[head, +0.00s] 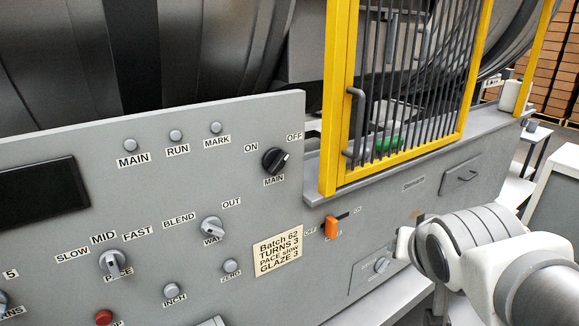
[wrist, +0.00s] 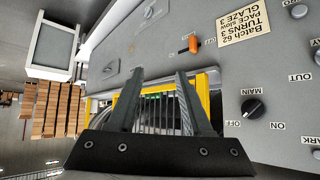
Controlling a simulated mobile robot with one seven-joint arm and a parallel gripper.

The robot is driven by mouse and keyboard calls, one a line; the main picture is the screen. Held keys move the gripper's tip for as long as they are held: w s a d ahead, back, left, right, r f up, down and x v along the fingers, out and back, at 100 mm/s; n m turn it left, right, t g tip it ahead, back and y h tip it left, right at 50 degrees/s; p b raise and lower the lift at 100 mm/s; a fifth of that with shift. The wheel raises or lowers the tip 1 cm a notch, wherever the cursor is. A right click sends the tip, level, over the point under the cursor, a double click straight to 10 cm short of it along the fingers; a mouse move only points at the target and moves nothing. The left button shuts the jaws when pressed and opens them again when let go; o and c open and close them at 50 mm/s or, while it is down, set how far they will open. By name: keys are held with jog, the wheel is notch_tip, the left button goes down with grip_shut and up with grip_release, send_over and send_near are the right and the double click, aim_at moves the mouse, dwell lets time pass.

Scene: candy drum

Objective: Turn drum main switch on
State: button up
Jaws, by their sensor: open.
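The main switch (head: 275,160) is a round black knob on the grey panel, with ON at its upper left, OFF at its upper right and MAIN below. Its pointer is turned toward OFF. In the wrist view the knob (wrist: 252,109) appears upside down, right of my fingers, also pointing toward OFF. My gripper (wrist: 158,77) is open and empty, its two dark fingers apart and not touching the knob. In the head view my white arm is at lower right, clear of the switch; the fingers cannot be made out there.
A yellow-framed barred gate (head: 333,110) stands just right of the switch. An orange lever (head: 331,227) is below it. A WAY knob (head: 212,227), a PACE knob (head: 113,263) and a batch note (head: 277,248) share the panel. The space before the panel looks clear.

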jog(key=w+f+m+t+b, duration=0.1)
jog(key=w+t+b, duration=0.1)
jog(key=w, duration=0.3)
jog(key=n+t+y+p, duration=0.2)
jog(key=t+y+p, duration=0.2)
jog(key=y+p, duration=0.65)
send_near(282, 163)
jog(key=shift+y, duration=0.85)
jog(key=x, duration=0.2)
jog(key=b+x, duration=0.1)
jog(key=x, duration=0.2)
jog(key=b+x, duration=0.1)
jog(key=x, duration=0.2)
jog(key=shift+w+d+f, duration=0.25)
jog(key=shift+w+f, duration=0.1)
jog(key=shift+w, duration=0.1)
grip_shut()
